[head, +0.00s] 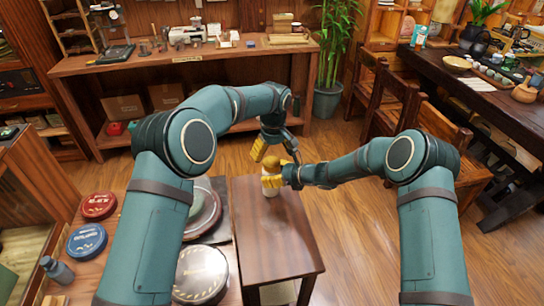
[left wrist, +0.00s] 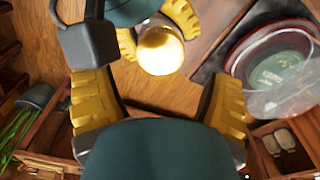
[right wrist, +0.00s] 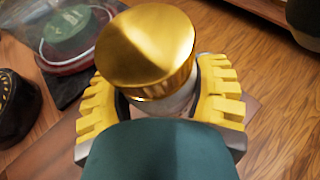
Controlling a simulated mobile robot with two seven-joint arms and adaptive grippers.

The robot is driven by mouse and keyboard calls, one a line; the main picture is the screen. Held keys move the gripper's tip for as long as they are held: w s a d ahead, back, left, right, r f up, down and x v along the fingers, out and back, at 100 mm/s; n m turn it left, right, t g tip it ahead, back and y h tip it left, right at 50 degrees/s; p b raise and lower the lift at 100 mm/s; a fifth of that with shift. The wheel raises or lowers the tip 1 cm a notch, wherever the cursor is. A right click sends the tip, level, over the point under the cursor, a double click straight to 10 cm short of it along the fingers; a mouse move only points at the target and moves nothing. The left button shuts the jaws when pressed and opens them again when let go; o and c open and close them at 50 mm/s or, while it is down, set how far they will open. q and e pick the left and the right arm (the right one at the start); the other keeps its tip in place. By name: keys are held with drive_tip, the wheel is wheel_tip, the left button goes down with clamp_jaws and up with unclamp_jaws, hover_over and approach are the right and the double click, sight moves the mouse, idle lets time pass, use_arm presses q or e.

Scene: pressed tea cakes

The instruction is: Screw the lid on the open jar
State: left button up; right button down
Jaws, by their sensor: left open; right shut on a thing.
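The jar (head: 270,190) stands near the far end of the small brown table. Its pale body also shows below the lid in the right wrist view (right wrist: 178,101). The round gold lid (right wrist: 147,48) sits on top of the jar; whether it is screwed tight I cannot tell. It also shows in the left wrist view (left wrist: 160,52). My right gripper (head: 272,182) is shut around the jar's body, below the lid. My left gripper (head: 273,149) is open and empty, just above the lid and apart from it. Its yellow fingers spread wide in the left wrist view (left wrist: 158,105).
The small brown table (head: 270,240) is clear in front of the jar. Round tins, red (head: 99,206), blue (head: 87,242) and dark (head: 201,275), lie to the left. A long workbench (head: 200,60) and a potted bamboo (head: 328,98) stand behind.

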sight(272, 162)
use_arm(q)
drive_tip(key=shift+o, duration=0.2)
wheel_tip(272, 162, up, 3)
drive_tip(key=n, duration=0.5)
drive_tip(key=shift+s+r+n, duration=0.1)
drive_tip(key=shift+r+n, duration=0.1)
drive_tip(key=shift+n, duration=0.1)
drive_tip(key=shift+w+a+f, duration=0.1)
drive_tip(key=shift+w+f, duration=0.05)
drive_tip(key=shift+f, duration=1.85)
drive_tip(key=shift+w+f, duration=0.15)
drive_tip(key=shift+f, duration=1.85)
